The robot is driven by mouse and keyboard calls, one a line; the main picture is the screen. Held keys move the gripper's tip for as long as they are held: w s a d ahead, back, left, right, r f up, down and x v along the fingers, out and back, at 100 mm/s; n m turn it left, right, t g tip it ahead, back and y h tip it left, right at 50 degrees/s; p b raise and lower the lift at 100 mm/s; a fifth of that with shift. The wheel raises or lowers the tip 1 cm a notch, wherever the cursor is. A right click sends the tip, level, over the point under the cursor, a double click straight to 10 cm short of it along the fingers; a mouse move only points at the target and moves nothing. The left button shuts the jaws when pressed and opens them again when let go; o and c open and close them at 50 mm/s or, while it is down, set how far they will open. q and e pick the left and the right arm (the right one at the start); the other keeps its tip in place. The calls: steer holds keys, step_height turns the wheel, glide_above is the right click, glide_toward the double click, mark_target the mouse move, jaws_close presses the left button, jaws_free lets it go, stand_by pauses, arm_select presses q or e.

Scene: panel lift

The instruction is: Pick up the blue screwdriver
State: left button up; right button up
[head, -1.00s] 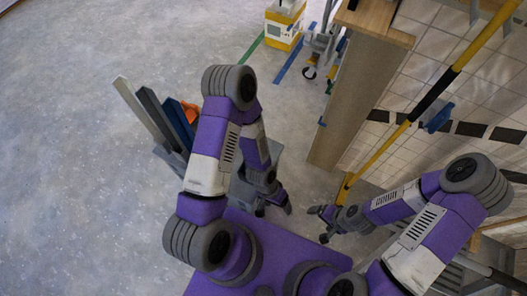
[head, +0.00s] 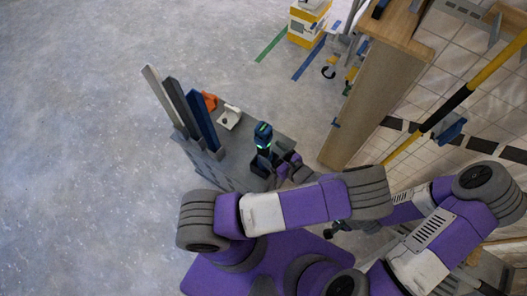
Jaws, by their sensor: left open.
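A dark tool with a blue top and green lights (head: 263,135), which looks like the blue screwdriver, stands upright on the grey cart (head: 228,163), near its right end. My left gripper (head: 285,163) is open just right of the tool's lower part. I cannot tell whether it touches it. My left arm comes across in front of the cart's near side. My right gripper (head: 334,231) shows small beyond my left arm, away from the cart, and its jaws are too hidden to read.
Tall grey and blue panels (head: 203,118) stand at the cart's left end. An orange item (head: 209,101) and a white item (head: 229,117) lie beside them. A wooden bench (head: 375,95) and a yellow-black pole (head: 472,85) stand to the right. Left floor is clear.

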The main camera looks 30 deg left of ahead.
mark_target(268, 149)
arm_select(q)
steer(key=x, duration=0.4)
steer(key=b+x, duration=0.1)
steer(key=x, duration=0.1)
steer(key=shift+w+d+f, duration=0.1)
steer(key=shift+d+f, duration=0.1)
steer(key=shift+f, duration=0.05)
jaws_close()
steer(key=shift+r, duration=0.1)
